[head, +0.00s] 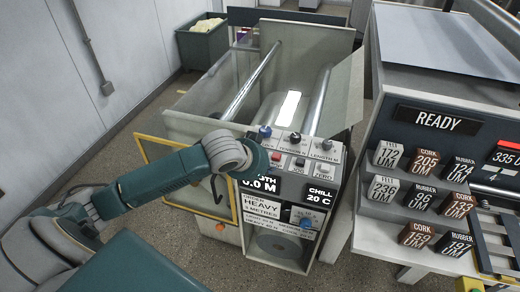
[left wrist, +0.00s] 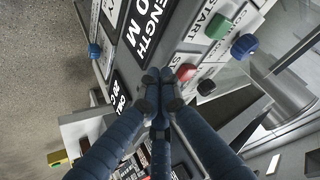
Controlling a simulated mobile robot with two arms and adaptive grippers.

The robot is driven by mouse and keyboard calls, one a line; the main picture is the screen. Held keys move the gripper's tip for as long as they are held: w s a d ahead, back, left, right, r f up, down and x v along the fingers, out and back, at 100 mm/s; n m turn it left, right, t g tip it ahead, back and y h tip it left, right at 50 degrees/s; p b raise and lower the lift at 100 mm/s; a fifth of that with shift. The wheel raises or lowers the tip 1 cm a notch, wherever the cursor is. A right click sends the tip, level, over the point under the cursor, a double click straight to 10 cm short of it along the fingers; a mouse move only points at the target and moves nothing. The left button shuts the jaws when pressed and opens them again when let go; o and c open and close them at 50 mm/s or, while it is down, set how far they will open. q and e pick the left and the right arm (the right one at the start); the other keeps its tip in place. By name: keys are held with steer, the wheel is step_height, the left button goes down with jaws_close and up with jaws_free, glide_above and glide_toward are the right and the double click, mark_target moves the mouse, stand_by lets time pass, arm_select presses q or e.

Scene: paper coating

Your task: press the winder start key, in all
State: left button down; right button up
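The winder's control panel (head: 318,168) faces me in the head view. In the left wrist view the green key (left wrist: 218,26) sits beside the word START, with a red key (left wrist: 185,72) nearer my fingertips and a black key (left wrist: 206,87) beside that. The red key (head: 276,156) also shows in the head view; the green one is hidden there behind my left wrist. My left gripper (left wrist: 158,84) has its fingers drawn together, empty, over the panel between the length display and the red key. Contact cannot be told. My right gripper is out of view.
The length display (head: 258,186) reads 0.0 M and the chill display (head: 320,194) 20 C. Knobs, including a blue one (head: 265,131), line the panel's top. To the right stands a rack of labelled blocks (head: 425,163) under a READY sign (head: 437,121).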

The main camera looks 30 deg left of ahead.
arm_select(q)
steer(key=shift+t+y, duration=0.3)
steer(key=w+a+r, duration=0.1)
steer(key=r, duration=0.1)
steer(key=a+r, duration=0.1)
steer(key=r, duration=0.1)
steer(key=w+a+r, duration=0.1)
steer(key=r, duration=0.1)
steer(key=shift+w+a+r, duration=0.2)
steer(key=shift+w+a, duration=0.15)
steer(key=shift+a, duration=0.05)
steer(key=w+a+r+n, duration=0.1)
steer(key=w+a+r, duration=0.1)
steer(key=a+r, duration=0.3)
steer(key=shift+t+y, duration=0.3)
step_height(320, 180, down, 6)
steer(key=b, duration=0.7)
steer(key=shift+s+d+f, duration=0.1)
steer(key=shift+f, duration=0.1)
steer(key=shift+f+b, duration=0.65)
steer(key=shift+f, duration=0.45)
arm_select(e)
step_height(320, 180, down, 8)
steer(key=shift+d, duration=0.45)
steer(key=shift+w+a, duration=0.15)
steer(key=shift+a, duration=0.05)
arm_select(q)
steer(key=shift+f, duration=0.15)
